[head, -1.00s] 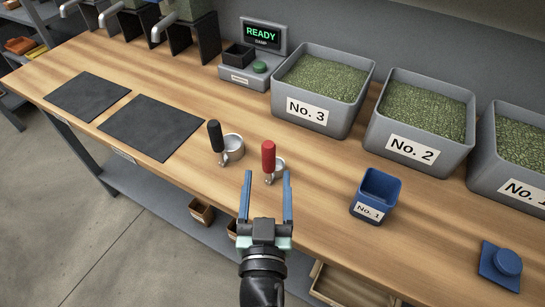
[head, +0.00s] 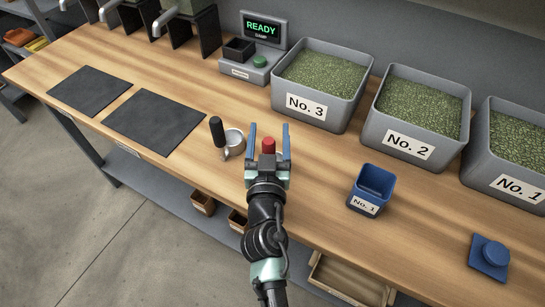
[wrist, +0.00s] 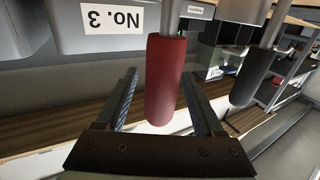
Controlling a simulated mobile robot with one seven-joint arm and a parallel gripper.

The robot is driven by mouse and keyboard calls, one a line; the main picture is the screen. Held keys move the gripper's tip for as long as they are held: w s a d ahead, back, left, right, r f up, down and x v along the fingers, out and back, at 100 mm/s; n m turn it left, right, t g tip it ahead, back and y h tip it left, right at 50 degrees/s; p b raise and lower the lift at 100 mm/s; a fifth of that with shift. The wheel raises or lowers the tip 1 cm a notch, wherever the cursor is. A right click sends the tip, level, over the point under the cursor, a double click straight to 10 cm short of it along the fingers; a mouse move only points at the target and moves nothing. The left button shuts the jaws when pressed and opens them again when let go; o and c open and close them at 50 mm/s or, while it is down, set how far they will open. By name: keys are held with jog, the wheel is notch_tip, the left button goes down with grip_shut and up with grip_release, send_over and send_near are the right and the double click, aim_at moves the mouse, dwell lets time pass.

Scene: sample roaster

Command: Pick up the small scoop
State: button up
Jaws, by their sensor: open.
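The small scoop has an upright red handle (head: 269,146); its metal cup is mostly hidden behind my gripper in the head view. My gripper (head: 269,127) is open, with one blue finger on each side of the red handle in that view. A larger scoop with a black handle (head: 217,132) and metal cup (head: 235,142) stands just to the left.
Bins No. 3 (head: 316,113), No. 2 (head: 410,146) and No. 1 (head: 512,187) stand behind to the right. A blue No. 1 cup (head: 367,190) is right of my gripper. A scale (head: 250,72) is at the back. Dark mats (head: 153,122) lie left.

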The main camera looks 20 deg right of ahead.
grip_shut()
dwell(0.3)
jog(key=shift+r, duration=0.1)
